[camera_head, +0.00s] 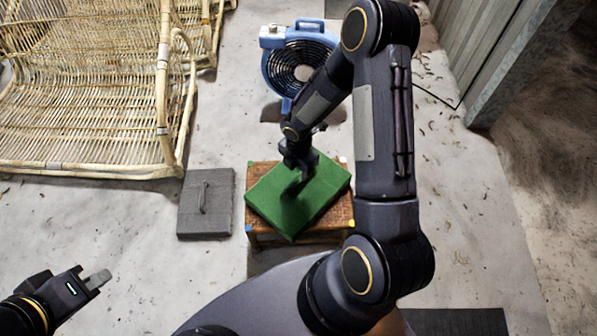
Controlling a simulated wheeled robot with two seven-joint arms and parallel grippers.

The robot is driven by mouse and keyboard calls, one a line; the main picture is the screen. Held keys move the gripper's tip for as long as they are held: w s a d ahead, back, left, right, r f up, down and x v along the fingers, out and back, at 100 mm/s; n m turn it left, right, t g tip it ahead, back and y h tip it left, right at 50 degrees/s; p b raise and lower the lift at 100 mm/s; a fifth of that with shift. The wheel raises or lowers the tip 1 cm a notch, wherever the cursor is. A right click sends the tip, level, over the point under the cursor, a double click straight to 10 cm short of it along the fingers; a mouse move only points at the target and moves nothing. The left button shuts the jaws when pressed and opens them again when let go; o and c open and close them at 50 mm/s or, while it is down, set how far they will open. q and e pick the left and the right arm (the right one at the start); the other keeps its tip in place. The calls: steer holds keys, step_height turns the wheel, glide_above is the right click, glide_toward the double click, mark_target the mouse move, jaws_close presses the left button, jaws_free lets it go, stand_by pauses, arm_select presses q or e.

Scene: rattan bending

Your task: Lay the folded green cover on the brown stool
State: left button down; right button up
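The folded green cover (322,205) is a flat square over the brown stool (262,171). Whether the fingers are shut on the cloth is not clear. My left gripper (97,280) is at the lower left, away from the stool, with no object visible in it; its finger gap is unclear.
A grey pad with a handle (206,203) lies on the floor left of the stool. A blue fan (298,62) stands behind it. Rattan furniture (85,90) fills the upper left. A corrugated wall (490,50) is at the right.

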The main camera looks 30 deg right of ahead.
step_height(320, 180, up, 19)
steer(key=s+d+m+t+p, duration=0.1)
steer(key=s+d+m+p, duration=0.15)
steer(key=m, duration=0.45)
steer(key=s+a+r+m+t+y, duration=0.2)
steer(key=s+a+r+m, duration=0.1)
steer(key=s+r+m, duration=0.4)
steer(key=s+a+r+m+t+y, duration=0.1)
steer(key=s+a+r+m+t, duration=0.1)
steer(key=s+r+m, duration=0.5)
steer(key=s+a+m, duration=0.1)
steer(key=s+m, duration=0.1)
steer(key=shift+s+a+m+t+y, duration=0.25)
steer(key=shift+a+m+t+y, duration=0.05)
steer(key=shift+y, duration=0.1)
step_height(320, 180, up, 26)
steer(key=p, duration=2.6)
steer(key=shift+r, duration=0.25)
